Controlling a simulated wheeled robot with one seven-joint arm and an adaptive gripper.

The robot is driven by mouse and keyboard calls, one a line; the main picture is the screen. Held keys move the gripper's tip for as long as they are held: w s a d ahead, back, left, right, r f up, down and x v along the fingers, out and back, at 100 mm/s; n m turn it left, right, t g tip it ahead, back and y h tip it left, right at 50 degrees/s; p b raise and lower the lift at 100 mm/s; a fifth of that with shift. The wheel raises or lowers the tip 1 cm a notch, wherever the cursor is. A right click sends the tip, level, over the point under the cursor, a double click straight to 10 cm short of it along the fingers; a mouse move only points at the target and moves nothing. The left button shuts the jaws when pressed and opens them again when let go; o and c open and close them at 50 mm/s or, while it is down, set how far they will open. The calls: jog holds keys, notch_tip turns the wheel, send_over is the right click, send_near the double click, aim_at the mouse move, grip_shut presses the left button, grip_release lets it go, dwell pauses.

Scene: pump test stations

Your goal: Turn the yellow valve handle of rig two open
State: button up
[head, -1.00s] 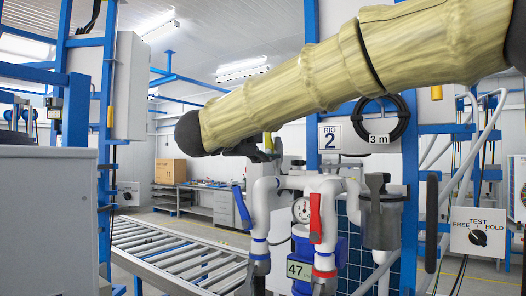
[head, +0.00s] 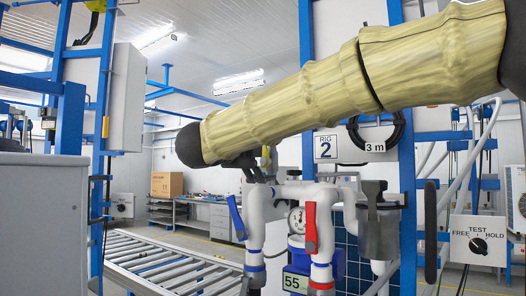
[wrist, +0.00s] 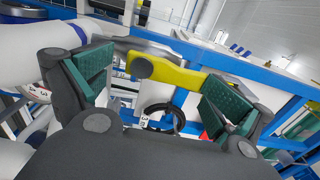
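The yellow valve handle (wrist: 175,75) lies across the space between my gripper's fingers in the wrist view. Its right end passes close to or behind the right finger pad; I cannot tell if they touch. A gap shows on its left. My gripper (wrist: 160,88) is open, with teal pads wide apart. In the head view my gripper (head: 258,172) is small and partly hidden under my pale, padded arm, at the top of the white pipework of rig two. Only a sliver of the yellow handle (head: 266,156) shows there. The rig 2 sign (head: 326,147) hangs behind.
A red handle (head: 311,226) and a blue handle (head: 236,217) sit on the front pipes beside a gauge (head: 297,220). A switch box (head: 478,241) is at right. A roller conveyor (head: 165,265) runs at left.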

jog(key=shift+s+a+r, duration=0.15)
jog(key=shift+s+a, duration=0.1)
jog(key=v, duration=1.2)
dwell(0.5)
